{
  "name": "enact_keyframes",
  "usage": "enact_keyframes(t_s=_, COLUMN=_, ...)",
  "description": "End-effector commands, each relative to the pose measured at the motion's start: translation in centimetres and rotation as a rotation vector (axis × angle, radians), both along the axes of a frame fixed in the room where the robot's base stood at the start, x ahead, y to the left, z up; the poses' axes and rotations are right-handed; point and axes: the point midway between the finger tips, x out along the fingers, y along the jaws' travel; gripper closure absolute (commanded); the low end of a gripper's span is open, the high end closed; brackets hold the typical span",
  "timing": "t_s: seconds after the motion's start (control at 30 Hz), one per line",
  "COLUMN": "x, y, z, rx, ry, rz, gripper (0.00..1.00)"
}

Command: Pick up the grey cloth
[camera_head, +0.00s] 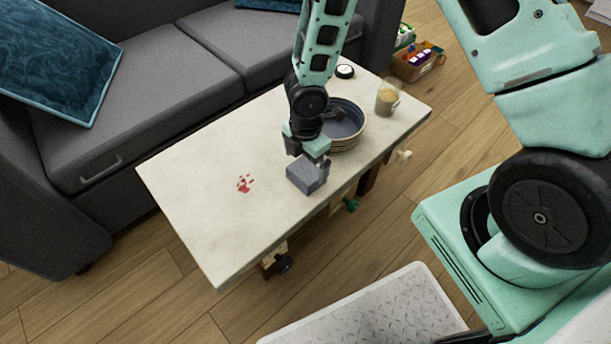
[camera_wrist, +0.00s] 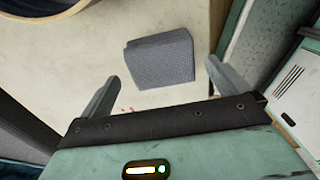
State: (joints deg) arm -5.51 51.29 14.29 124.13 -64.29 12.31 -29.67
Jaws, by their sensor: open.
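The grey cloth (camera_head: 305,177) is a folded, block-like piece on the pale tabletop (camera_head: 205,185), near its front edge. In the wrist view the cloth (camera_wrist: 161,60) shows a woven surface and lies ahead of the fingertips, across the gap between them. My gripper (camera_head: 308,160) is open and points down at the cloth, very close to it. In the wrist view my gripper (camera_wrist: 160,73) has one finger on each side, with nothing held. I cannot tell whether a finger touches the cloth. In the head view the gripper hides the cloth's far side.
A round ribbed bowl (camera_head: 346,127) stands just behind my gripper. A tan-filled cup (camera_head: 387,98) and a small dark-rimmed disc (camera_head: 345,72) are at the table's far end. A grey sofa (camera_head: 150,85) stands behind.

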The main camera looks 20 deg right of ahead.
Motion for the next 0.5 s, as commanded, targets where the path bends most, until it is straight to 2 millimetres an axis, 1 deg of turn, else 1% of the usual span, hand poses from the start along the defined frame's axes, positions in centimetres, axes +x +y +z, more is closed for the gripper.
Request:
enact_keyframes(t_s=0.03, x=-0.1, y=0.0, z=-1.0, rx=-0.001, ry=0.002, rz=0.003, gripper=0.0)
enact_keyframes(t_s=0.23, x=-0.1, y=0.1, z=-4.1, rx=-0.001, ry=0.002, rz=0.002, gripper=0.0)
enact_keyframes(t_s=0.33, x=-0.1, y=0.1, z=-4.7, rx=-0.001, ry=0.001, rz=0.001, gripper=0.0)
enact_keyframes(t_s=0.5, x=-0.1, y=0.1, z=-4.5, rx=-0.001, ry=0.001, rz=0.0, gripper=0.0)
